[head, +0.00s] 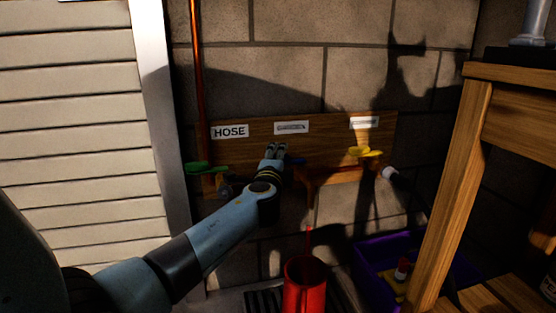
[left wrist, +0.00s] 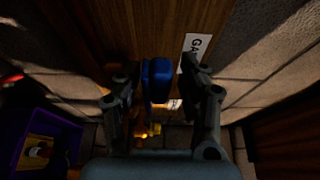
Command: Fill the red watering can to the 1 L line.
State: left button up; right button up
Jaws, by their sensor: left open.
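The red watering can (head: 305,287) stands low at the bottom middle of the head view, below the wooden tap board (head: 340,132). Its water level and 1 L line cannot be made out. My left gripper (head: 277,148) is open at the board, under the middle label. In the left wrist view, a blue tap handle (left wrist: 157,80) sits between the two open fingers (left wrist: 160,85), with no clear grip on it. In the head view the blue handle (head: 297,161) is mostly hidden behind my gripper. My right gripper is not in view.
A green tap handle (head: 207,168) is left under the HOSE label (head: 229,131); a yellow one (head: 366,152) is right. The middle label (head: 291,127) appears to read GARDEN. A purple crate (head: 374,262) and wooden bench (head: 455,190) stand right. A copper pipe (head: 196,75) runs up the wall.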

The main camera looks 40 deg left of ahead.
pick_arm(q)
grip_shut()
